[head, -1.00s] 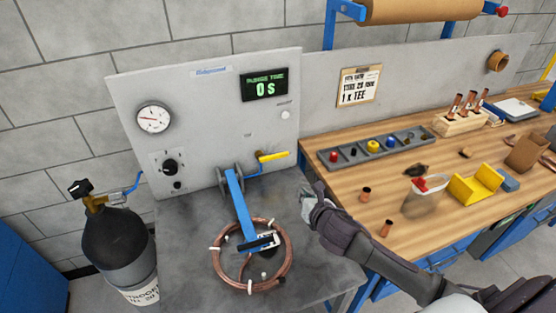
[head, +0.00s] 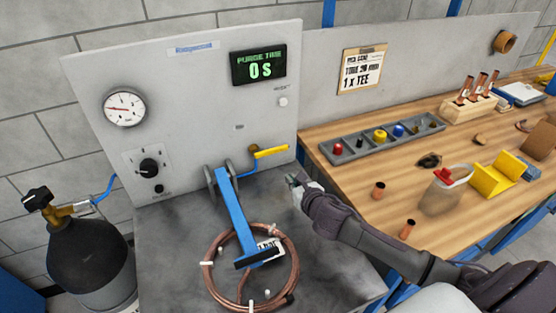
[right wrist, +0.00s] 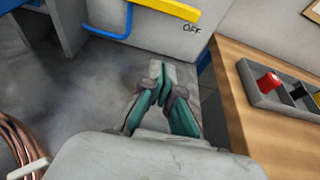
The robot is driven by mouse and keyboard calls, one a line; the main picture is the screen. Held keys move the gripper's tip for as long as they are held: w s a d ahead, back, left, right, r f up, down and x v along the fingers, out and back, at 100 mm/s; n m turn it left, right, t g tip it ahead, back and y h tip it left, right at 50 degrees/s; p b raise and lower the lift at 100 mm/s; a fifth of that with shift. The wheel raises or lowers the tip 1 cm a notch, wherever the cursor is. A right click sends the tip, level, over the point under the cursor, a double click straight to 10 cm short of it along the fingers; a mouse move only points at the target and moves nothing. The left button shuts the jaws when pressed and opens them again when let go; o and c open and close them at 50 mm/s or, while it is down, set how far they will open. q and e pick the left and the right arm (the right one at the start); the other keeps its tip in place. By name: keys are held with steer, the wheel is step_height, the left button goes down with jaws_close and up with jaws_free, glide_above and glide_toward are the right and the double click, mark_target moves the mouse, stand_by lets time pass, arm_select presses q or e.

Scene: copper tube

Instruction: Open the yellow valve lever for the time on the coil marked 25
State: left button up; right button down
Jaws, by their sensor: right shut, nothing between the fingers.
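The yellow valve lever (head: 271,152) sticks out to the right from the grey panel, on a blue pipe (head: 252,167). In the right wrist view the lever (right wrist: 165,8) is at the top, above the word OFF. The copper coil (head: 213,276) lies on the grey bench with a white tag (head: 270,246), too small to read. My right gripper (head: 292,181) is shut and empty, below and right of the lever and apart from it. It shows shut in the right wrist view (right wrist: 157,72). The display (head: 258,66) reads purge time 0 s. My left gripper is not seen.
A blue arm (head: 233,205) reaches over the coil. A pressure gauge (head: 124,107) and black knob (head: 149,166) are on the panel. A dark gas cylinder (head: 88,257) stands left. The wooden bench (head: 345,205) at right holds a parts tray (head: 360,156).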

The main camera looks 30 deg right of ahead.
mark_target(271, 151)
steer(key=shift+s+r, duration=0.1)
steer(key=x, duration=1)
steer(key=shift+p, duration=0.3)
step_height(271, 151, up, 3)
steer(key=shift+f+p, duration=0.25)
steer(key=shift+p, duration=0.8)
steer(key=shift+r+p, duration=0.3)
steer(key=shift+r, duration=0.4)
steer(key=shift+f, duration=0.1)
steer(key=shift+d, duration=0.1)
